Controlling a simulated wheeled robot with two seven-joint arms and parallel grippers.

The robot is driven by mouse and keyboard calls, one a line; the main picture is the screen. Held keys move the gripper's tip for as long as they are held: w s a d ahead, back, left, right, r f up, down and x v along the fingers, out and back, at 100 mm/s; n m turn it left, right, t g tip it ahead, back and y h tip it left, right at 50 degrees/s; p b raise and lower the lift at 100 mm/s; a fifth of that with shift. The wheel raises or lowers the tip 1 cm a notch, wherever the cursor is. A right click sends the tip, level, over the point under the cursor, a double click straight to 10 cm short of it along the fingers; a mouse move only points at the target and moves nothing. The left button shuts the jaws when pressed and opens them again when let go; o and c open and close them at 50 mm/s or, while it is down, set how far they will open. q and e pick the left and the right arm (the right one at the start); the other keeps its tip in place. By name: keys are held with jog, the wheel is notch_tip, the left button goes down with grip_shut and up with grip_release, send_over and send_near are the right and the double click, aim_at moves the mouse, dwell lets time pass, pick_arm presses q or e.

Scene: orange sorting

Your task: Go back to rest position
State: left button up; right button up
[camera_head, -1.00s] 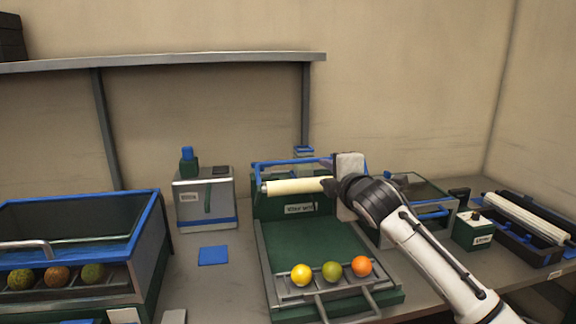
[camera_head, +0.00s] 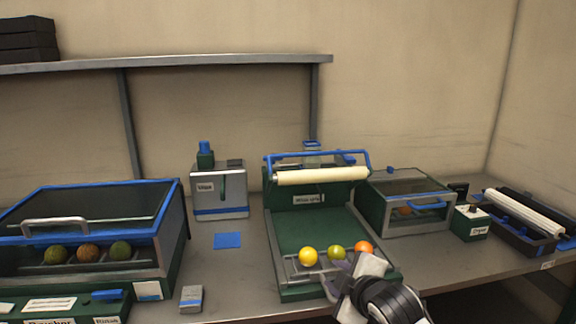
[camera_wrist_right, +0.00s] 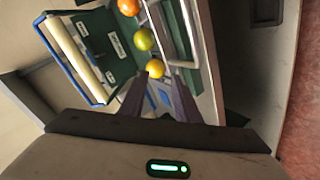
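My right gripper (camera_head: 340,283) is low at the front of the green wrapping station, in front of the fruit rack. It is partly hidden behind its own wrist in the head view. In the right wrist view its two fingers (camera_wrist_right: 160,92) are apart with nothing held between them. A yellow fruit (camera_head: 308,256), a green fruit (camera_head: 335,252) and an orange (camera_head: 363,248) sit in a row on the rack. They also show in the wrist view, with the yellow one (camera_wrist_right: 155,68) just beyond the fingertips. My left gripper is not in view.
A blue-framed glass case (camera_head: 160,215) with several fruits stands left. A labelled box (camera_head: 219,190) and a blue pad (camera_head: 227,240) lie between. A second glass case (camera_head: 408,205), a small green box (camera_head: 470,222) and a roller tray (camera_head: 520,222) stand right.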

jog(key=s+d+f+m+g, duration=0.25)
jog(key=s+f, duration=0.35)
jog(key=s, duration=0.4)
jog(key=s+d+f+m+g, duration=0.2)
jog(key=s+f+m, duration=0.2)
jog(key=s+f, duration=0.45)
jog(key=s+d+f+m+g+h, duration=0.1)
jog(key=s+d+m+g, duration=0.15)
jog(key=s, duration=0.75)
jog(key=s+d+m+g+h, duration=0.1)
jog(key=s+d+m, duration=0.25)
jog(key=s, duration=0.75)
jog(key=w+a+f+t+y, duration=0.1)
jog(key=a+f+t, duration=0.1)
jog(key=f, duration=0.4)
jog(key=w+a+f+t+y, duration=0.1)
jog(key=w+a+f+t, duration=0.1)
jog(key=f, duration=0.4)
jog(key=shift+w+a+f+t, duration=0.2)
jog(key=shift+w+f+t, duration=0.1)
jog(key=shift+f+t, duration=0.1)
